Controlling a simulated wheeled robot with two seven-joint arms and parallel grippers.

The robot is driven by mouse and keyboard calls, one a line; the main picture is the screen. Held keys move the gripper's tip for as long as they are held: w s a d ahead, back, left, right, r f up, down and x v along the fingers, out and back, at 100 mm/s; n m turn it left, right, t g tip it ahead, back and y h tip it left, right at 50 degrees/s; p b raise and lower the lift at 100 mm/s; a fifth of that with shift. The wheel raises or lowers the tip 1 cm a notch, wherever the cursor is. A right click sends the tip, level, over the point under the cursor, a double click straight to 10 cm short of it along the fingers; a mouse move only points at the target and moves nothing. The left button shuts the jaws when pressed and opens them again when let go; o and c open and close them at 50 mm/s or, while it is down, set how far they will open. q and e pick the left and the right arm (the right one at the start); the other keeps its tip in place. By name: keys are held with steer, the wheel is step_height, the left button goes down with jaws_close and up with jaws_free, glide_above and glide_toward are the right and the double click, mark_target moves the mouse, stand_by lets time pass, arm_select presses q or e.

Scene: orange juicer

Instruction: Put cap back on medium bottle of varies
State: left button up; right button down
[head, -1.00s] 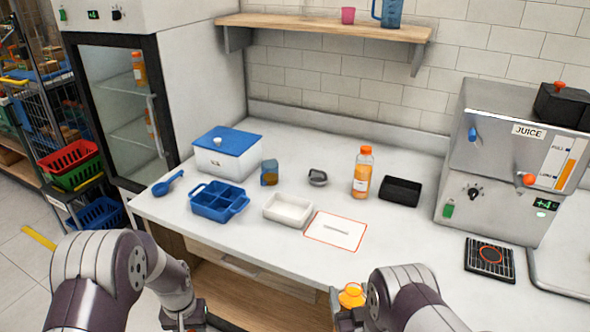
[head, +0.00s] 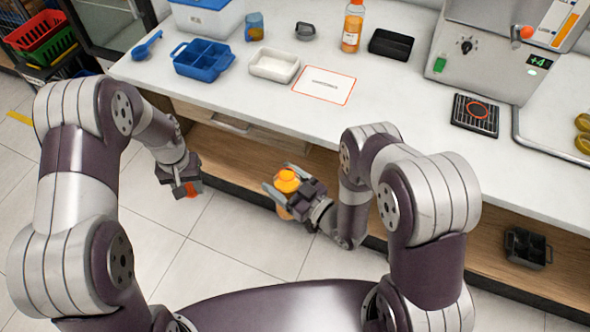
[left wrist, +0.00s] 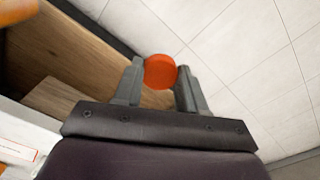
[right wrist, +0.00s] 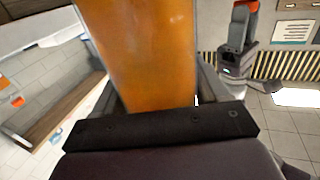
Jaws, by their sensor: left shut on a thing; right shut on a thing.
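My left gripper (head: 186,187) is shut on a round orange-red cap (head: 193,188), in front of the counter and below its top. In the left wrist view the cap (left wrist: 160,71) sits between the two fingertips. My right gripper (head: 282,192) is shut on a bottle of orange juice (head: 288,181), to the right of the cap and apart from it. The bottle (right wrist: 148,55) fills the middle of the right wrist view; its mouth lies outside that view. The left gripper (right wrist: 238,28) shows there at the upper right.
A capped juice bottle (head: 352,28) stands on the counter (head: 225,100) near a black tray (head: 390,45), a white tray (head: 273,78), a blue divided tray (head: 190,70) and a red-edged card (head: 312,92). A wooden shelf (head: 235,165) lies below. The floor between my grippers is clear.

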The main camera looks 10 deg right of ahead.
stand_by(0.3)
arm_select(q)
steer(key=w+d+r+n, duration=0.1)
steer(key=d+r, duration=0.2)
steer(key=d, duration=0.3)
steer(key=d+r+n, duration=0.1)
steer(key=d+r, duration=0.3)
steer(key=d, duration=0.1)
step_height(320, 180, up, 8)
steer(key=n, duration=0.3)
glide_above(287, 171)
steer(key=shift+w+a, duration=0.25)
steer(key=shift+a, duration=0.05)
steer(key=shift+s+d+r, duration=0.2)
steer(key=shift+s+d, duration=0.05)
steer(key=shift+d, duration=0.05)
steer(key=shift+f, duration=0.15)
steer(key=shift+f, duration=1.9)
steer(key=shift+f, duration=0.85)
